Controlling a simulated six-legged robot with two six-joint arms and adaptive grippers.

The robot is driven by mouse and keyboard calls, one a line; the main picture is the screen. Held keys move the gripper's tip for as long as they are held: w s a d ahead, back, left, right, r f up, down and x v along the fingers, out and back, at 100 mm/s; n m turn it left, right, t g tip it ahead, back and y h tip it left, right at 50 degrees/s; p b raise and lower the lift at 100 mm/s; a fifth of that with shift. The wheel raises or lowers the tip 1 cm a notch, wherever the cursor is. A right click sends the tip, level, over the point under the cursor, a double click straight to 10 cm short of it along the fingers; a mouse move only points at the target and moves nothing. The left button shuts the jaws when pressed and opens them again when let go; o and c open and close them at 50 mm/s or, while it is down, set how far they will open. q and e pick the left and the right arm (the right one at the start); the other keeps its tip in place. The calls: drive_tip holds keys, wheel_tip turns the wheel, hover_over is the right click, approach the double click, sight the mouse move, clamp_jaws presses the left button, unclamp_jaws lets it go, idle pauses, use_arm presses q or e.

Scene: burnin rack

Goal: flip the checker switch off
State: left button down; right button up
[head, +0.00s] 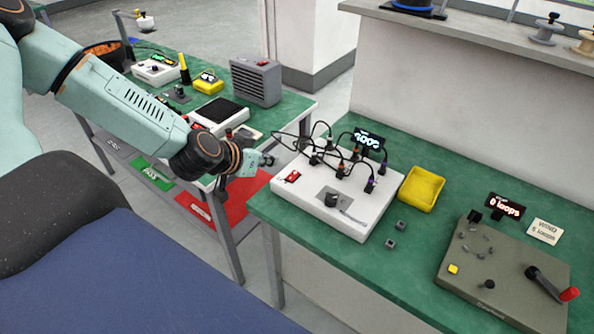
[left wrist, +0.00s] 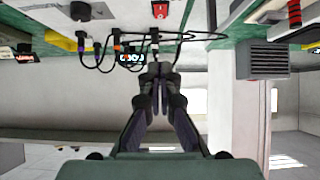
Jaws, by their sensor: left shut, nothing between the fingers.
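The checker is a white box (head: 315,208) near the left end of the green bench in the head view. Its red rocker switch (head: 292,176) is on the top at the left; it also shows at the top of the left wrist view (left wrist: 160,10). I cannot tell the rocker's position for sure. A lit display (head: 368,140) stands behind the box. My left gripper (head: 268,160) is shut and empty, a little left of the switch and apart from it. Its closed fingers also show in the left wrist view (left wrist: 160,72). My right gripper is not in view.
Black cables with plugs (head: 340,165) stand on the checker's back half. A black knob (head: 331,200) is on its front. A yellow tray (head: 422,188) is to its right, with a winding unit (head: 505,265) farther right. A grey vented box (head: 256,82) stands on the other bench.

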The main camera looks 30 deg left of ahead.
use_arm(q)
drive_tip(key=b, duration=0.7)
hover_over(292, 179)
drive_tip(key=s, duration=0.2)
wheel_tip(292, 179, down, 5)
drive_tip(key=shift+s, duration=0.15)
drive_tip(key=f, duration=0.1)
drive_tip(key=w+f+b, duration=0.1)
drive_tip(key=w+f, duration=0.1)
drive_tip(key=f, duration=0.1)
drive_tip(key=shift+a, duration=0.2)
drive_tip(key=shift+w+d+f+b, duration=0.15)
drive_tip(key=shift+w+f+b, duration=0.05)
drive_tip(key=shift+f+b, duration=0.2)
drive_tip(key=shift+f, duration=0.15)
drive_tip(key=shift+f, duration=0.1)
